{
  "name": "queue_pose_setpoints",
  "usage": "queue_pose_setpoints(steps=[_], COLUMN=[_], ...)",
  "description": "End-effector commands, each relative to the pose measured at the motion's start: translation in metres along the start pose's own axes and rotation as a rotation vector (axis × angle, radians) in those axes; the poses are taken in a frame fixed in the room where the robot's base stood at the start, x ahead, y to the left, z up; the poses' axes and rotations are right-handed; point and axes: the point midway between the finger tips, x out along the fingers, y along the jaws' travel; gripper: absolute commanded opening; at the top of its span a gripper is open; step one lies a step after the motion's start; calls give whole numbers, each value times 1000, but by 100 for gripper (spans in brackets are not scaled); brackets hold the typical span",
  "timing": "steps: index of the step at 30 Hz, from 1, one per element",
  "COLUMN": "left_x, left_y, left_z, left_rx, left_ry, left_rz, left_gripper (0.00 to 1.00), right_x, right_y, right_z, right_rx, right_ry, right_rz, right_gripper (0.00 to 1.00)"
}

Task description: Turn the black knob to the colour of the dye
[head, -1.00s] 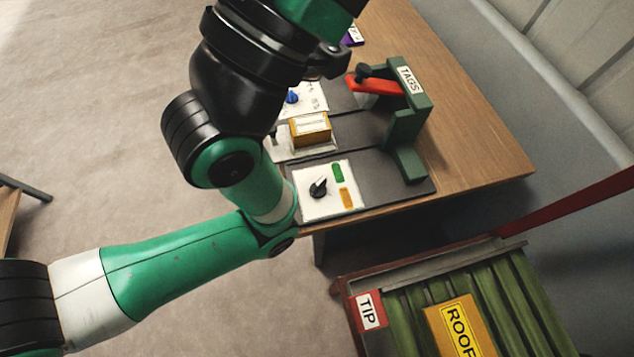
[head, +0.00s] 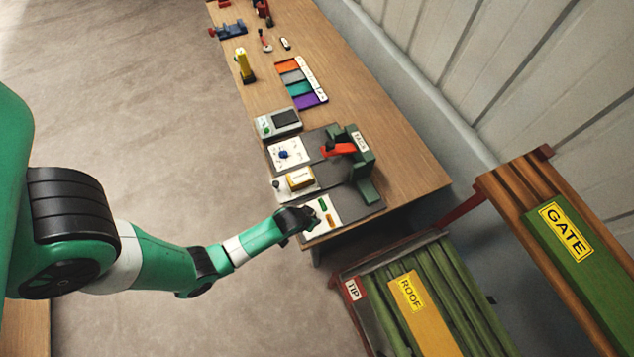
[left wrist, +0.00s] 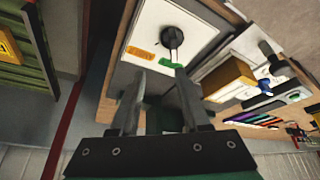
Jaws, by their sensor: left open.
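The black knob (left wrist: 172,37) sits on a white panel (left wrist: 200,18), seen in the left wrist view. An orange patch (left wrist: 140,53) and a green patch (left wrist: 172,64) lie on the panel's near side. A pale mark on the knob faces roughly towards these patches; which one exactly I cannot tell. My left gripper (left wrist: 161,73) is open and empty, its fingertips short of the knob in the picture. In the head view my left gripper (head: 305,218) is at the panel (head: 324,220) and hides the knob. I cannot identify the dye. My right gripper is out of view.
Beside the panel stand a yellow box (head: 300,178), a blue knob (head: 284,154) and a red lever (head: 338,149) on a green bracket (head: 362,170). Coloured strips (head: 301,82) lie farther along the table. Green-slatted crate (head: 440,285) stands below the table edge.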

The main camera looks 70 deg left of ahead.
Motion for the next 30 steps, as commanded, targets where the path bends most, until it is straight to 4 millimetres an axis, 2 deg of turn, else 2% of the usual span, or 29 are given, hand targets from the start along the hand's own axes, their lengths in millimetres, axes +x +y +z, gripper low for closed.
queue_pose_setpoints(steps=[1,3,6,11,14,17,22,30], left_x=[-28,-36,-40,-34,-24,-6,33,74], left_y=[-10,-18,-21,-21,-21,-22,-22,-24], left_z=[3,11,11,12,13,15,18,16], left_rx=[-10,-20,-28,-29,-29,-29,-30,-28], left_ry=[-26,-45,-48,-46,-45,-44,-44,-45], left_rz=[-15,-27,-31,-31,-31,-31,-30,-30], left_gripper=[46,46,46,46,46,46,46,46], right_x=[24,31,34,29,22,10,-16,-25], right_y=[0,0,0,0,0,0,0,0], right_z=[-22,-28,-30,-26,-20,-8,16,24], right_rx=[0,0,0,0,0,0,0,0], right_ry=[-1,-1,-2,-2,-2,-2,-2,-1], right_rz=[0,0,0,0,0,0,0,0], right_gripper=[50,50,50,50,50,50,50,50])
